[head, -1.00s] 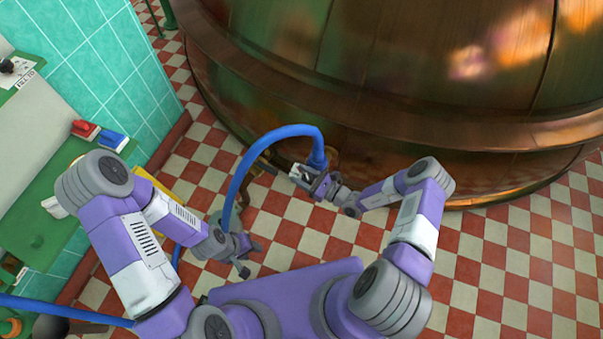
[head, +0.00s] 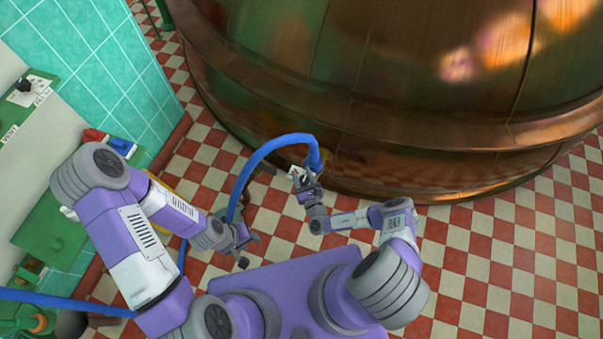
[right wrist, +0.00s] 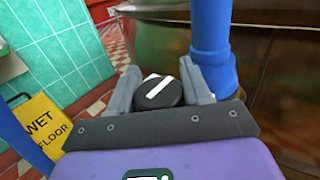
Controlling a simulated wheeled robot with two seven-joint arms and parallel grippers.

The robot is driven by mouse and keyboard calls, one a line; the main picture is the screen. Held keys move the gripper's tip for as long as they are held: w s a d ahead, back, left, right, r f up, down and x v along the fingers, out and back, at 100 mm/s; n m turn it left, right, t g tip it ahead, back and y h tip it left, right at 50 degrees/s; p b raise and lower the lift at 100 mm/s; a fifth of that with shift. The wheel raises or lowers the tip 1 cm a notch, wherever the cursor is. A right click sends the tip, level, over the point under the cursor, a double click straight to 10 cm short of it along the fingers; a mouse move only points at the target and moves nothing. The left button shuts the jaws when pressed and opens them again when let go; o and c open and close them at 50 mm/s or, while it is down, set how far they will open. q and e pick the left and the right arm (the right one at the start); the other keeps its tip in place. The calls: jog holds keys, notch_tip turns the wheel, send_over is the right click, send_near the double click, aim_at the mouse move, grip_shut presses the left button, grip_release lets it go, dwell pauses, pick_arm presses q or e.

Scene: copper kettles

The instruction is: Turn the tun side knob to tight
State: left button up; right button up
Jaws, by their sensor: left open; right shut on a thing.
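The tun (head: 400,110) is the big copper vessel across the top of the head view. In the right wrist view the side knob (right wrist: 157,92) is round and black with a white stripe slanting up to the right. My right gripper (head: 301,176) is shut on the knob, with one finger on each side of it in the right wrist view (right wrist: 160,88). A bit of white shows behind the knob; any lettering there cannot be read. In the head view the gripper mostly hides the knob. My left gripper (head: 246,250) is open and empty, low over the floor, left of the hose end.
A blue hose (head: 262,153) arches down beside my right gripper and passes close to my left gripper. A yellow wet floor sign (right wrist: 42,130) stands at left. The checkered floor at right is clear.

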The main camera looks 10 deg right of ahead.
jog(key=shift+h, duration=0.3)
jog(key=o, duration=0.9)
jog(key=shift+d, duration=0.1)
jog(key=shift+o, duration=0.2)
